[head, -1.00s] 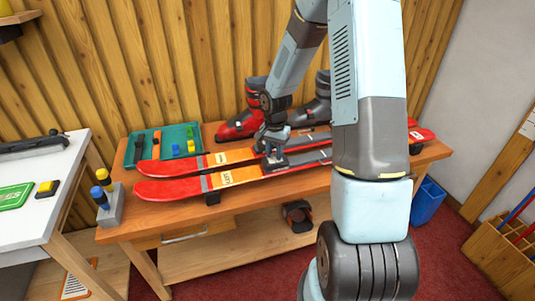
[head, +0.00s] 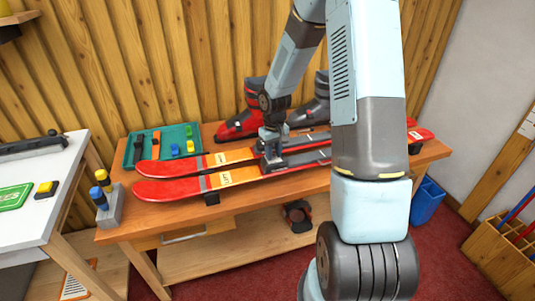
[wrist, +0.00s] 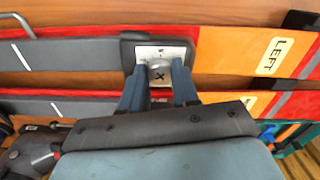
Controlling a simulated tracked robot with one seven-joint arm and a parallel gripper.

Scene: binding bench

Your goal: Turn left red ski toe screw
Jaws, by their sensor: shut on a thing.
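Two red and orange skis lie side by side on the wooden bench. The front ski, the left one (head: 170,190), carries a "LEFT" label, which reads clearly in the wrist view (wrist: 279,56). My gripper (head: 272,166) reaches down onto this ski's binding. In the wrist view the toe screw (wrist: 160,74), a silver cross-slotted head, sits on a pale plate in the dark toe piece (wrist: 128,52). My gripper's two fingers (wrist: 159,82) are shut on the screw, one at each side. The other ski (head: 180,165) lies behind it.
Ski boots (head: 238,122) stand at the back of the bench behind the skis. A green tray (head: 130,152) with small tools is at the back left. A grey holder (head: 110,212) with two screwdrivers stands at the bench's front left corner.

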